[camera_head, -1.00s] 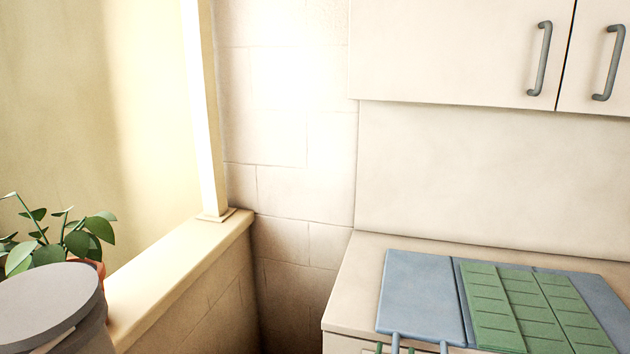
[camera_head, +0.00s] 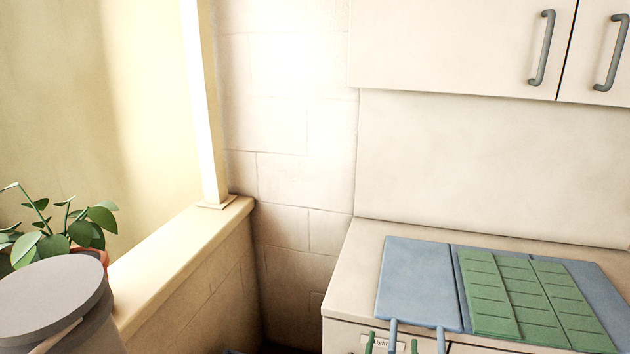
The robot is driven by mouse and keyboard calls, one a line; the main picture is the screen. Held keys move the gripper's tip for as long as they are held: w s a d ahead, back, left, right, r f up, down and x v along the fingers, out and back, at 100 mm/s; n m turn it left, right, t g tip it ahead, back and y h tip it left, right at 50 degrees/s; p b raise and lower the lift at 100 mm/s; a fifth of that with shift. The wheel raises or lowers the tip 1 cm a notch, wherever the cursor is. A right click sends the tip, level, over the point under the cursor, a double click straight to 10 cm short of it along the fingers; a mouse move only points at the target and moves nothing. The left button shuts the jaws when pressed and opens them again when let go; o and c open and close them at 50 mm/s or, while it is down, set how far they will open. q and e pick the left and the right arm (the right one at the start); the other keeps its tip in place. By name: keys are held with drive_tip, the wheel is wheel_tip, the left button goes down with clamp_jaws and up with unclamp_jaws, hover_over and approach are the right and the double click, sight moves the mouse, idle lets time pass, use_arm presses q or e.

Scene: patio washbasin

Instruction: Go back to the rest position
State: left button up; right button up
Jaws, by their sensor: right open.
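No gripper shows clearly in the head view. A small dark bluish sliver at the bottom edge, left of the counter, may be part of my right gripper, which is open. Its fingers cannot be made out, and I see nothing held. My left gripper is not in view.
A pale counter (camera_head: 362,262) at right bears a blue panel (camera_head: 416,272) and green slatted panels (camera_head: 515,285). Cabinets (camera_head: 460,45) hang above. At left are a grey round-topped container (camera_head: 50,292), a potted plant (camera_head: 75,228) and a low wall ledge (camera_head: 180,250).

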drive_tip(key=r+p+v, duration=0.1)
drive_tip(key=p+v, duration=0.3)
drive_tip(key=v, duration=0.5)
drive_tip(key=shift+r, duration=0.35)
drive_tip(key=shift+s+a, duration=0.1)
drive_tip(key=shift+s, duration=0.1)
